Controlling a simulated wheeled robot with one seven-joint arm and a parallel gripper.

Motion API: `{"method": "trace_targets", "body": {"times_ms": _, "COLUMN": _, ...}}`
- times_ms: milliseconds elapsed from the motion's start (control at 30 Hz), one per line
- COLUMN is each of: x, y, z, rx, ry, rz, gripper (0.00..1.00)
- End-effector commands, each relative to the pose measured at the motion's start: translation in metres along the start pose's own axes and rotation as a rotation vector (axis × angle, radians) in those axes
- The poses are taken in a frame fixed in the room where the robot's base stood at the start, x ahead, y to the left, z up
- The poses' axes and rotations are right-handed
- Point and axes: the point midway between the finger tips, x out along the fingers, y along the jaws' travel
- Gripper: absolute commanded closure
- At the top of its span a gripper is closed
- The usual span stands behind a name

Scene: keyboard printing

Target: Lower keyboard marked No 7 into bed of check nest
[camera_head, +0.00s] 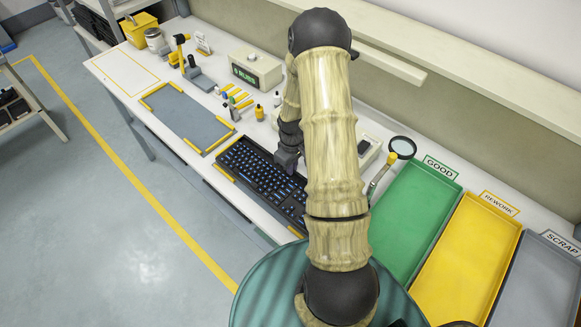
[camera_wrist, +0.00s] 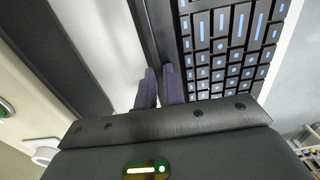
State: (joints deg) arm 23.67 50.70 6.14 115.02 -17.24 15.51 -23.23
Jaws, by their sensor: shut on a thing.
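A black keyboard (camera_head: 258,176) with blue-lit keys lies level in front of my arm in the head view, between yellow corner pieces (camera_head: 222,172). It also fills the upper right of the wrist view (camera_wrist: 228,45). My gripper (camera_head: 287,160) is shut on its back long edge; in the wrist view the fingertips (camera_wrist: 160,84) are close together at that edge. The yellow pieces appear to belong to a nest whose bed is hidden beneath the keyboard. I cannot tell whether the keyboard rests on the bed or is slightly above it. No number is readable on it.
A grey bed with yellow edges (camera_head: 188,115) lies empty to the left. Small bottles, a display box (camera_head: 256,70) and a magnifier (camera_head: 402,148) stand toward the back. Green (camera_head: 415,215), yellow (camera_head: 468,260) and grey (camera_head: 545,285) trays lie right of my arm.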

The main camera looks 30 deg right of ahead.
Motion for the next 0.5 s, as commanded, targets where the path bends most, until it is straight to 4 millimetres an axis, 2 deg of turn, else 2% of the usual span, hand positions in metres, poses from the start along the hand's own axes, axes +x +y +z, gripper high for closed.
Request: {"method": "trace_targets", "body": {"times_ms": 500, "x": -0.0001, "y": 0.0065, "z": 0.0004, "rx": 0.012, "ry": 0.008, "rz": 0.003, "gripper": 1.00}}
